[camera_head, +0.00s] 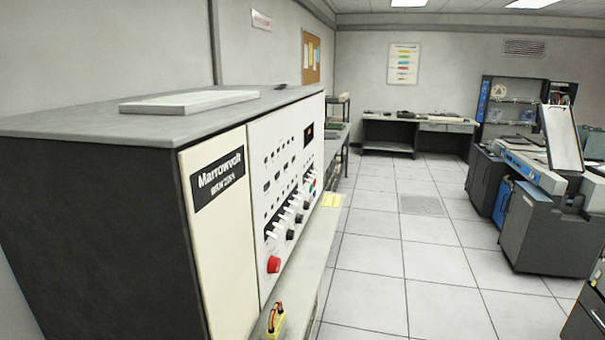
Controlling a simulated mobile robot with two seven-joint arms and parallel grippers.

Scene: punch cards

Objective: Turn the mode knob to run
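A large cabinet labelled "Marrowvolt" (219,177) stands at the left, with a white control panel (258,190) on its front, seen at a steep angle. Several small black knobs (290,234) sit low on the panel, beside a row of white levers (281,222). I cannot tell which knob is the mode knob, nor read its markings or setting. A round red button (273,264) is at the panel's near lower corner. Neither of my grippers is in view.
A grey ledge (312,260) runs below the panel, with a yellow object (273,320) at its near end and a yellow note (331,200) farther along. Grey machines (552,225) stand at the right. The tiled floor (400,255) between is clear.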

